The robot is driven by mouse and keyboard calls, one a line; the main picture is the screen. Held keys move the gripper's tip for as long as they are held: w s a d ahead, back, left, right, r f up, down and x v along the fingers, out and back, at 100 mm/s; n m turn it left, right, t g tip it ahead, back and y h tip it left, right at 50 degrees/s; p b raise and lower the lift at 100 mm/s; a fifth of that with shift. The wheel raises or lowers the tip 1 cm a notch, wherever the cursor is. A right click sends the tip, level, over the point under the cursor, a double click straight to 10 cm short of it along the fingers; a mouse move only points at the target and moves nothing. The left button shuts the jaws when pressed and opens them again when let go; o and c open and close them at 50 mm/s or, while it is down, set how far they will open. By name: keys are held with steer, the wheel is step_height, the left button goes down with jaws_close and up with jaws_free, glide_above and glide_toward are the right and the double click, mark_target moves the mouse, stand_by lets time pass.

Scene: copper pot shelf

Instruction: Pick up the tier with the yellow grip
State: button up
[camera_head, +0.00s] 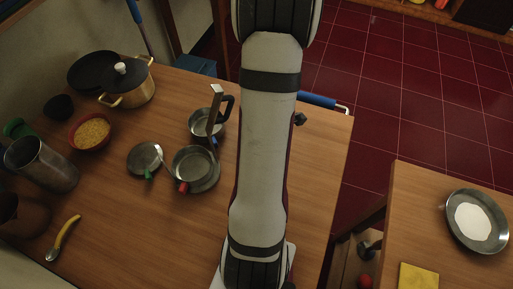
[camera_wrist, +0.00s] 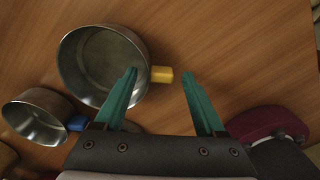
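The tier with the yellow grip is a round metal pan (camera_wrist: 103,62) in the upper left of the wrist view. Its short yellow grip (camera_wrist: 163,74) points right, toward the gap between my fingertips. My gripper (camera_wrist: 159,76) has two teal fingers, spread apart with nothing held. The left fingertip overlaps the pan's right rim in the picture; I cannot tell how far above it is. A smaller-looking metal tier (camera_wrist: 38,117) with a blue grip (camera_wrist: 77,123) is at the lower left. In the head view I cannot make out the yellow grip; my arm covers part of the table.
The head view shows tiers with a red grip (camera_head: 183,187) and a green grip (camera_head: 148,174), and an upright metal bar (camera_head: 214,110).

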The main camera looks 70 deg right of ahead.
jaws_close()
